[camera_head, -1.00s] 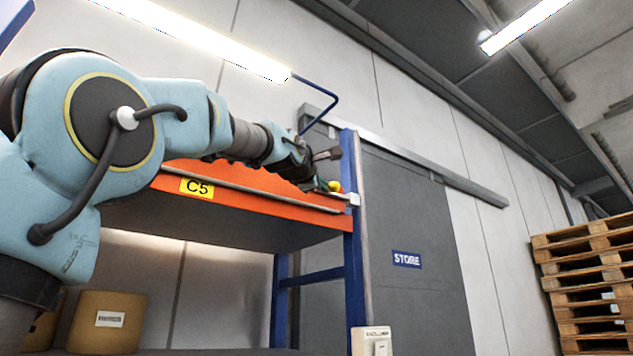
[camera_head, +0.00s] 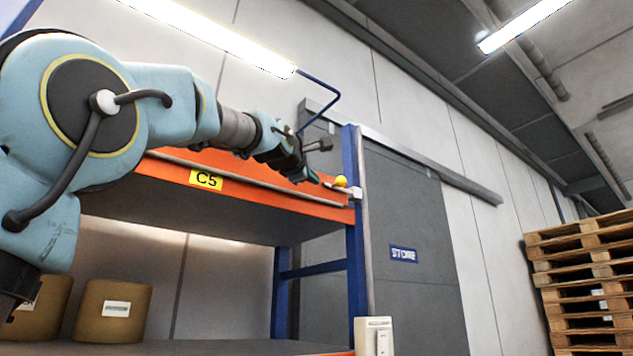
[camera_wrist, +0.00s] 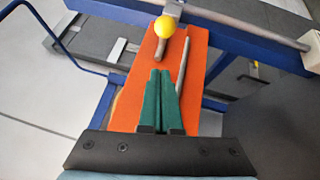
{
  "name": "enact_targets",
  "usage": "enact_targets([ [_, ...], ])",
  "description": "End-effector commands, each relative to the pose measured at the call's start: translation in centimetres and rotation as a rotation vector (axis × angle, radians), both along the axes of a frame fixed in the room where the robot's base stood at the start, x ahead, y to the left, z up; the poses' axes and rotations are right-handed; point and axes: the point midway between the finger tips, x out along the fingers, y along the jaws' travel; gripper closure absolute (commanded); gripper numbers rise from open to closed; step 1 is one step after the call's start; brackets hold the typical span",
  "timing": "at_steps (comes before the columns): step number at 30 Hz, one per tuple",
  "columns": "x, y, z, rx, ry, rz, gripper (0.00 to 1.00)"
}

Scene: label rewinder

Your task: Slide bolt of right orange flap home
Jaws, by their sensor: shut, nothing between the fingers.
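The orange flap (camera_head: 245,178) is the front edge panel of the upper shelf, with a C5 label. A yellow ball knob (camera_head: 341,181) sits at its right end near the blue post. In the wrist view the yellow knob (camera_wrist: 165,27) tops a short grey stem (camera_wrist: 160,48) over the orange flap (camera_wrist: 134,88). A grey rod (camera_wrist: 184,62) runs lengthwise on the flap. My gripper (camera_head: 312,181) is shut and empty, left of the knob. In the wrist view its green fingers (camera_wrist: 160,72) point toward the stem, with a small apparent gap; contact cannot be told.
The blue post (camera_head: 354,230) stands at the flap's right end, with a white block (camera_head: 356,192) and a switch box (camera_head: 372,337) on it. Cardboard rolls (camera_head: 112,311) sit on the lower shelf. A grey STORE door (camera_head: 415,270) and stacked pallets (camera_head: 585,290) lie to the right.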

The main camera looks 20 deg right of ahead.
Motion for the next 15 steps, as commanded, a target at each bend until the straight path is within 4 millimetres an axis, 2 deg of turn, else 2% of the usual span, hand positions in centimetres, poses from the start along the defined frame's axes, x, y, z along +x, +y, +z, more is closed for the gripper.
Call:
enact_targets([
  [15,-5.6,5.6,-1.4,-0.001,-0.001,-0.001,1.0],
])
